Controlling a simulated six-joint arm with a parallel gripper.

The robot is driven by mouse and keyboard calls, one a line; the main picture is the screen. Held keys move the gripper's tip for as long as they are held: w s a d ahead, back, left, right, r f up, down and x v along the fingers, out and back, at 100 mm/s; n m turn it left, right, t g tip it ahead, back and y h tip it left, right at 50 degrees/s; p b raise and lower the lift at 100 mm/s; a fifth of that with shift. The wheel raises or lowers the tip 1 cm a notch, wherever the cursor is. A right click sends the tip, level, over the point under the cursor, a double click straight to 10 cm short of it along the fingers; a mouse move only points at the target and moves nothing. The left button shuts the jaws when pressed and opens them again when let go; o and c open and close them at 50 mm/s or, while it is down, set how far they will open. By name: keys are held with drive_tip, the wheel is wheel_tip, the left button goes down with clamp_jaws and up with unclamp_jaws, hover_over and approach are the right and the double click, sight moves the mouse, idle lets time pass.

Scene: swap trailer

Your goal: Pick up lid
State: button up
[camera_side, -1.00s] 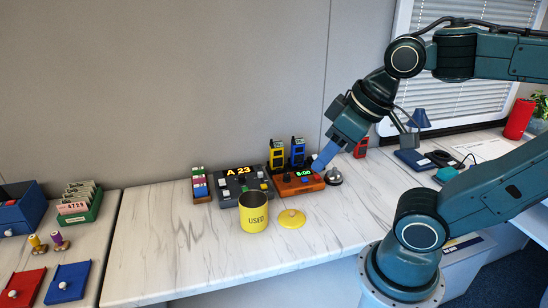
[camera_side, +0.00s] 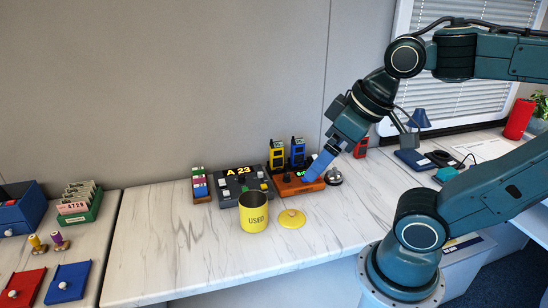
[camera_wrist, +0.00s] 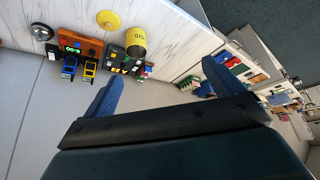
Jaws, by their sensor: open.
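The round yellow lid (camera_side: 292,219) with a small knob lies flat on the marble counter, just right of the yellow canister. The lid also shows near the top of the wrist view (camera_wrist: 108,20). The yellow canister (camera_side: 254,214), marked USED, stands upright and uncovered. My gripper (camera_side: 308,176) is open, with blue fingers, above and behind the lid, by the orange device. In the wrist view my gripper (camera_wrist: 160,80) has its fingers wide apart with nothing between them.
The orange clock device (camera_side: 290,187), a grey panel reading A 23 (camera_side: 226,192) and a silver bell (camera_side: 333,177) stand behind the lid. Yellow and blue handheld units (camera_side: 298,151) stand at the back. The counter in front of the lid is clear.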

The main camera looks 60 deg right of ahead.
drive_tip(key=m+g, duration=0.6)
drive_tip(key=m, duration=1.2)
hover_over(292, 212)
wheel_tip(292, 212, down, 21)
drive_tip(key=shift+d+f, duration=0.1)
drive_tip(key=shift+f, duration=0.1)
drive_tip(key=shift+f, duration=4.25)
drive_tip(key=shift+f, duration=2.6)
